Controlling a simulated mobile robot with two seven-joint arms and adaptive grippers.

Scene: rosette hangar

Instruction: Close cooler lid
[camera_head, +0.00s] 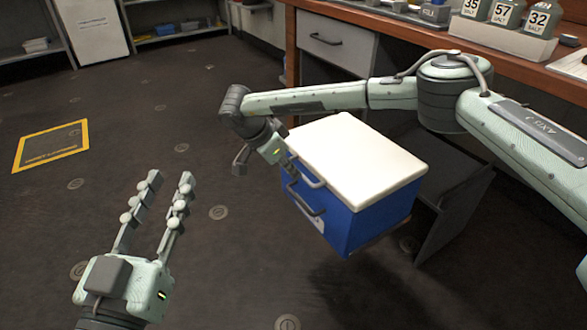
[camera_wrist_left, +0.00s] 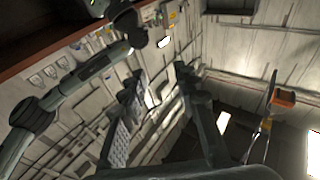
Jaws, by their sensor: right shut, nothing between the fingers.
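The cooler has a blue body (camera_head: 374,222) and a white lid (camera_head: 358,160). It stands right of centre in the head view. The lid lies flat over the body, and I see no clear gap under it. A pale handle sits at the lid's front edge, with a dark handle on the blue front below. My right gripper (camera_head: 289,168) is at the cooler's front left edge beside the lid handle. It is shut and empty; whether it touches the cooler is unclear. My left gripper (camera_head: 171,178) is open and empty, left of the cooler, fingers up; its fingers also show in the left wrist view (camera_wrist_left: 158,92).
A wooden workbench (camera_head: 400,28) with a drawer (camera_head: 335,42) runs behind the cooler. Labelled containers (camera_head: 505,15) stand on it. A yellow-framed floor marking (camera_head: 50,146) lies at the left.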

